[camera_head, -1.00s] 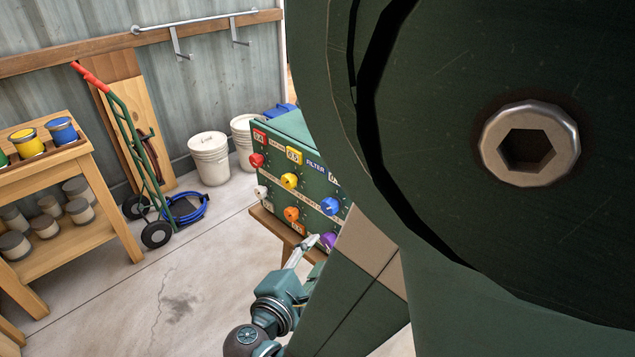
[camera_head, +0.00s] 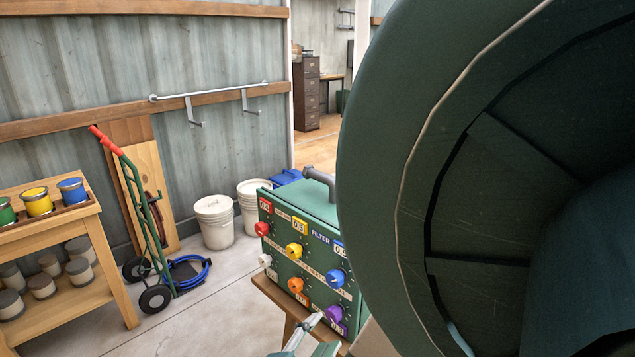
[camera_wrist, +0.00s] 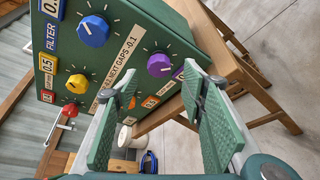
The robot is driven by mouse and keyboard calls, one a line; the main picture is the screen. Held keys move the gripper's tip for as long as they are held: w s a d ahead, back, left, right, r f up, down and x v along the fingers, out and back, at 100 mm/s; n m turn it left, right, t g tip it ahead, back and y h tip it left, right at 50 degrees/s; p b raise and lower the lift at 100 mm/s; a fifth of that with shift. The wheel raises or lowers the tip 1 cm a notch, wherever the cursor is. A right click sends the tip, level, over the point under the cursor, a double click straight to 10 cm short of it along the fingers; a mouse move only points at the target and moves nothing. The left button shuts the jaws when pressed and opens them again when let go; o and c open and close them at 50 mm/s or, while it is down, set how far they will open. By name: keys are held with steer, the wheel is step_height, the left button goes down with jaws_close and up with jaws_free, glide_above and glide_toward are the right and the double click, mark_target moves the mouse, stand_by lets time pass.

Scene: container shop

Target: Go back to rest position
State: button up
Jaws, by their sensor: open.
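My gripper (camera_wrist: 160,110) is open in the wrist view, its two green ribbed finger pads apart with nothing between them. Its tip also shows low in the head view (camera_head: 307,326), near the lower right of the control box. The green control box (camera_head: 322,214) stands on a wooden stand and carries coloured knobs: red, yellow, blue, white, orange and purple. In the wrist view the purple knob (camera_wrist: 159,65) and blue knob (camera_wrist: 93,31) lie beyond the fingers, apart from them. The orange knob is partly hidden behind a finger.
My own large green arm part blocks the right half of the head view. A wooden shelf (camera_head: 105,262) with paint cans stands at left. A hand truck (camera_head: 150,225), a blue hose (camera_head: 190,274) and two white buckets (camera_head: 214,222) are by the wall.

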steer(key=s+d+m+g+y+p, duration=0.15)
steer(key=d+m+g, duration=0.45)
steer(key=d, duration=0.8)
steer(key=s+d+r+m+y+p, duration=0.1)
steer(key=s+d+r+m+y, duration=0.1)
steer(key=s+d+r+m, duration=0.1)
steer(key=s+d+r+m+y, duration=0.3)
steer(key=s+d+r+m, duration=0.1)
steer(key=r+m, duration=0.4)
steer(key=shift+s+d+r+m+g+p, duration=0.3)
steer(key=shift+s+m+p, duration=0.1)
steer(key=shift+m, duration=0.6)
stand_by(1.9)
